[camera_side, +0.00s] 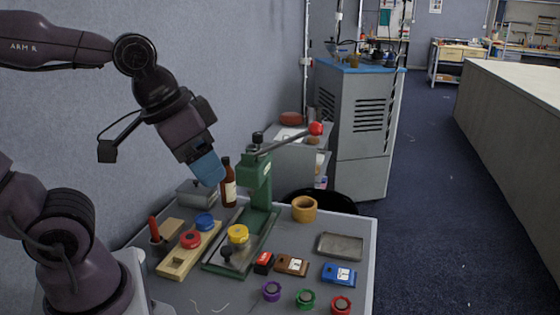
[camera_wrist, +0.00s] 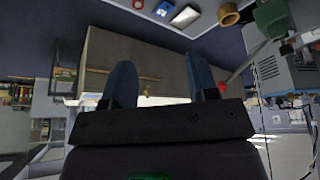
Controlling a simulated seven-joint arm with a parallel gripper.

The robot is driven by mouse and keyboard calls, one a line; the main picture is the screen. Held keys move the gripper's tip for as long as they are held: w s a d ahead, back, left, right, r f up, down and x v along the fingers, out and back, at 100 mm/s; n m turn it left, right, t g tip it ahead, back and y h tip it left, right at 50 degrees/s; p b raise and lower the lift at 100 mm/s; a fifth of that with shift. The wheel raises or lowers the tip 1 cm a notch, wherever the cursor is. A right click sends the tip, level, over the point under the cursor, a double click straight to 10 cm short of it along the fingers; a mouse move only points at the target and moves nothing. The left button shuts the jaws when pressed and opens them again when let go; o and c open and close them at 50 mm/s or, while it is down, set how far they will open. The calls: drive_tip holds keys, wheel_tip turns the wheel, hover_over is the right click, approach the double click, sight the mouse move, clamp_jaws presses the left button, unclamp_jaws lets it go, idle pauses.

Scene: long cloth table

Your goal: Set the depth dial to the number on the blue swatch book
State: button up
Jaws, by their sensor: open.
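The blue swatch book (camera_side: 339,274) lies at the front right of the grey work table, with a white label whose number is too small to read. A blue item that looks like it shows at the top of the wrist view (camera_wrist: 163,8). A green lever press (camera_side: 259,185) stands mid-table, with a yellow round knob (camera_side: 238,233) on its base. I cannot tell which round part is the depth dial or read any setting. My gripper (camera_side: 209,171) hangs above the table, left of the press column. Its blue fingers (camera_wrist: 162,76) are apart and empty.
A wooden board (camera_side: 187,254) carries red and blue knobs. Purple (camera_side: 271,291), green (camera_side: 305,298) and red (camera_side: 341,305) knobs sit along the front. A brown bottle (camera_side: 228,186), a tan ring (camera_side: 304,208) and a metal tray (camera_side: 340,246) stand nearby. The press lever (camera_side: 290,139) sticks out rightward.

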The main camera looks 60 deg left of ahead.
drive_tip(key=w+a+f+n+g, duration=0.1)
drive_tip(key=w+a+n+g, duration=0.3)
drive_tip(key=w+a, duration=0.5)
drive_tip(key=n+y, duration=0.5)
drive_tip(key=n, duration=0.9)
approach(258, 133)
drive_tip(key=shift+g+h, duration=0.3)
drive_tip(key=shift+g, duration=0.1)
drive_tip(key=x, duration=0.9)
drive_tip(key=shift+w+a, duration=0.2)
drive_tip(key=shift+w, duration=0.05)
drive_tip(key=c, duration=0.9)
